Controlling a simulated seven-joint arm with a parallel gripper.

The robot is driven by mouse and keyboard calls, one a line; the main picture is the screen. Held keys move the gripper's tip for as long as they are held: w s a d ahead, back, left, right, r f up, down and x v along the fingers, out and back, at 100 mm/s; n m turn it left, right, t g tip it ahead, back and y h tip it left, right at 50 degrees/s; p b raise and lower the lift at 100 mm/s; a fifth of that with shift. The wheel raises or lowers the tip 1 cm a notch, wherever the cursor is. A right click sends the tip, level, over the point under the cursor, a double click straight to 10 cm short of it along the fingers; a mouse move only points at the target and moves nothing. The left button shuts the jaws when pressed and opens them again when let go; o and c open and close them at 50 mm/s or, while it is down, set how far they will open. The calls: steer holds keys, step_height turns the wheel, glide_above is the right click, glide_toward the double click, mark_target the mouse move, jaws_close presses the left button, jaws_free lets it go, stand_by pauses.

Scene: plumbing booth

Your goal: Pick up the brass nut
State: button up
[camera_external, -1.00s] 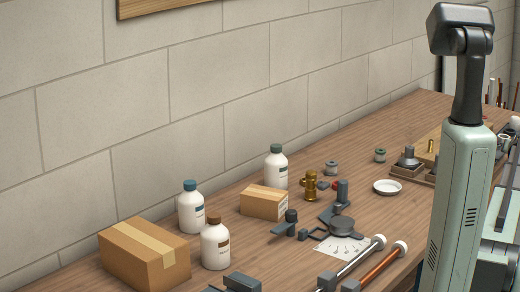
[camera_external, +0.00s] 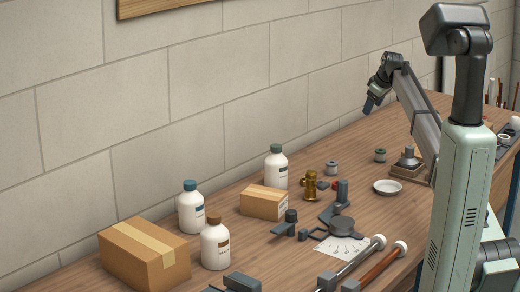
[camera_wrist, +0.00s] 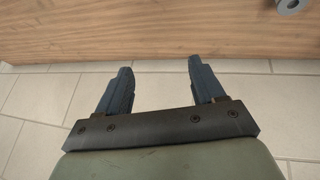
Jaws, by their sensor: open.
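My gripper (camera_external: 371,102) is raised above the far part of the bench, near the wall. In the wrist view its two blue-grey fingers (camera_wrist: 159,70) are spread apart with nothing between them. A brass-coloured fitting (camera_external: 310,187) stands upright on the bench, in front of and well below my gripper in the external view. I cannot tell whether it is the brass nut or another brass part. No brass thing shows in the wrist view.
Bottles (camera_external: 215,243) and cardboard boxes (camera_external: 145,255) stand at the left. A white dish (camera_external: 387,187), small grey spools (camera_external: 332,167) and a dark clamp-like tool (camera_external: 340,208) lie mid-bench. Pipes (camera_external: 350,263) lie at the front. A grey ring-like part (camera_wrist: 290,5) shows in the wrist view.

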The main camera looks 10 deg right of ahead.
steer(key=s+a+f+n+g+h, duration=0.1)
steer(key=s+a+f+n+g, duration=0.15)
steer(key=s+a, duration=0.5)
steer(key=s+a+f+n+g, duration=0.1)
steer(key=s+a+n, duration=0.25)
steer(key=a, duration=0.65)
steer(key=s+a+f+n+g+h, duration=0.1)
steer(key=s+a+n+g, duration=0.1)
steer(key=s+a, duration=0.55)
steer(key=f, duration=0.2)
steer(key=w+a+f, duration=0.1)
steer(key=f, duration=0.5)
steer(key=shift+w+a, duration=0.15)
steer(key=shift+w, duration=0.2)
steer(key=shift+s+a+f, duration=0.1)
steer(key=shift+f, duration=2.55)
steer(key=c, duration=1.1)
